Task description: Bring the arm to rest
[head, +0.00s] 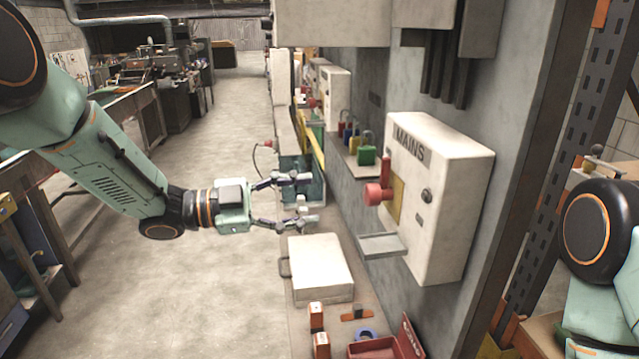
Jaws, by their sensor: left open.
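My left arm comes in from the left, and its gripper (306,199) is open and empty. It hangs in the air above the bench, left of the grey-white box marked MAINS (441,192), and looks apart from it. The box carries a red handle (377,193) over a yellow plate, a dark round knob and a small grey shelf (382,246) below. Part of my right arm shows at the right edge; its gripper is out of view.
A white case (320,268) lies on the bench below my left gripper. Coloured padlocks (366,155) stand on a ledge left of the MAINS box. A red tray (385,346) and orange items are at the bottom. Open floor (190,260) lies to the left.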

